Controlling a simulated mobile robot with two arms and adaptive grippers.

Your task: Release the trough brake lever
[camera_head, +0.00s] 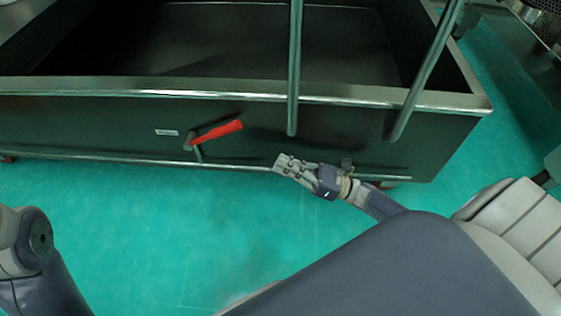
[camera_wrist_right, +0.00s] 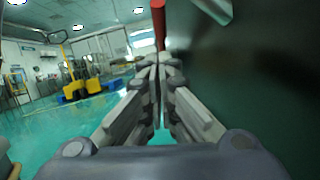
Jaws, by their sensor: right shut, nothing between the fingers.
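The trough (camera_head: 330,150) is a dark metal box with a bright rim across the head view. Its brake lever (camera_head: 220,131) has a red grip on a metal stem at the trough's front side; the grip points right and slightly up. The red grip also shows at the top of the right wrist view (camera_wrist_right: 158,22), beyond the fingertips. My right gripper (camera_head: 284,163) is shut and empty, below and to the right of the lever's red end, apart from it in the head view. My left gripper is out of view; only part of my left arm shows at lower left.
Two upright metal bars (camera_head: 294,70) cross the trough's front rim to the right of the lever. A metal rail (camera_head: 90,158) runs along the trough's lower edge. The green floor in front is clear. A yellow lift machine (camera_wrist_right: 75,80) stands far off in the wrist view.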

